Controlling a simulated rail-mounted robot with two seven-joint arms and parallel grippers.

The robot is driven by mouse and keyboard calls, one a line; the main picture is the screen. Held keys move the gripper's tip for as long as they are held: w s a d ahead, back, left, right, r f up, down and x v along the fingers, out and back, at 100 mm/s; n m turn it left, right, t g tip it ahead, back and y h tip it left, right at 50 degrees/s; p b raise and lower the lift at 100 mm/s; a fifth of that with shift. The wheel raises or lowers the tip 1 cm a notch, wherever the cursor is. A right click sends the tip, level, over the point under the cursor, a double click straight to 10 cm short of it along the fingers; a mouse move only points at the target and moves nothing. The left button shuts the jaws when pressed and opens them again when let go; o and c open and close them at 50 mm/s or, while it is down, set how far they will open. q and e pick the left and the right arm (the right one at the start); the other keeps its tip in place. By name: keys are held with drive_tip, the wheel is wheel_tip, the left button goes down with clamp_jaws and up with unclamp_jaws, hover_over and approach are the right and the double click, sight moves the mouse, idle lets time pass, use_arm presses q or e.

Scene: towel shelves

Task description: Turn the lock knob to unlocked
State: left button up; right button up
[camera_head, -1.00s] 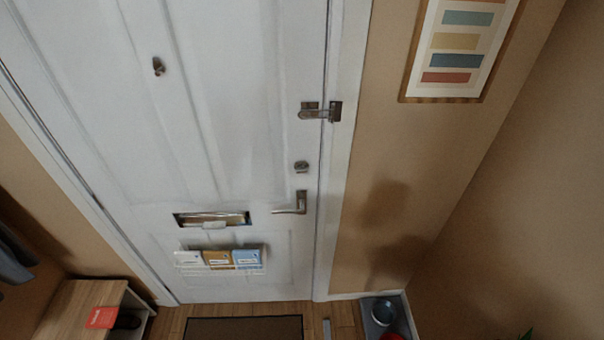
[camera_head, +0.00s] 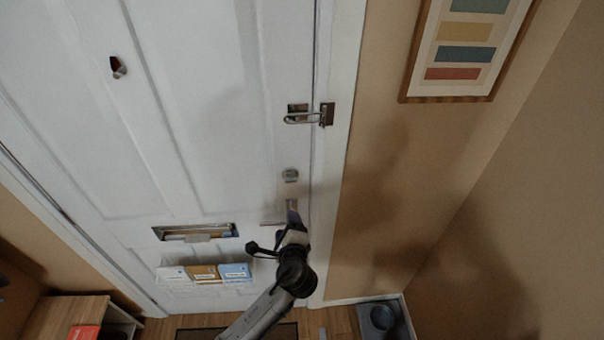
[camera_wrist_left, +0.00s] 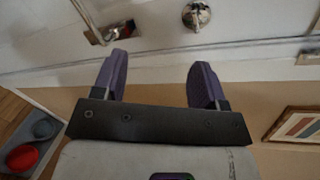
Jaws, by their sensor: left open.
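The lock knob (camera_head: 290,175) is a small round metal knob on the white door, above the door handle. It also shows in the left wrist view (camera_wrist_left: 196,15) as a shiny round piece at the top edge. The door handle (camera_wrist_left: 105,32) is left of it there, by the left finger. My left gripper (camera_head: 293,217) is just below the knob in the head view and partly hides the handle. In the left wrist view its purple fingers (camera_wrist_left: 160,64) are spread apart and empty, short of the knob. My right gripper is not in view.
A swing-bar latch (camera_head: 308,115) sits above the knob at the door edge. A mail slot (camera_head: 195,232) and a holder with leaflets (camera_head: 203,272) are left of my arm. A framed picture (camera_head: 466,50) hangs on the right wall. A tray (camera_head: 400,309) lies on the floor.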

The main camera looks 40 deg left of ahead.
sight(291, 182)
use_arm(q)
drive_tip(key=w+a+m+t, duration=0.1)
drive_tip(key=w+a+m, duration=0.1)
drive_tip(key=w+m, duration=0.1)
drive_tip(key=w+a+r+m+t+p, duration=0.1)
drive_tip(key=w+a+m, duration=0.1)
drive_tip(key=w+m, duration=0.2)
drive_tip(key=w+a+r+m+t+p, duration=0.1)
drive_tip(key=w+a+m, duration=0.2)
drive_tip(key=w+m, duration=0.1)
drive_tip(key=shift+w+a+r+m, duration=0.1)
drive_tip(key=shift+r+m, duration=0.1)
drive_tip(key=shift+m, duration=0.5)
drive_tip(key=shift+w+a, duration=0.35)
drive_tip(key=shift+w, duration=0.05)
drive_tip(key=shift+w+a, duration=0.1)
drive_tip(key=shift+w, duration=0.05)
drive_tip(key=shift+c, duration=0.2)
drive_tip(key=shift+f, duration=0.1)
drive_tip(key=c, duration=0.9)
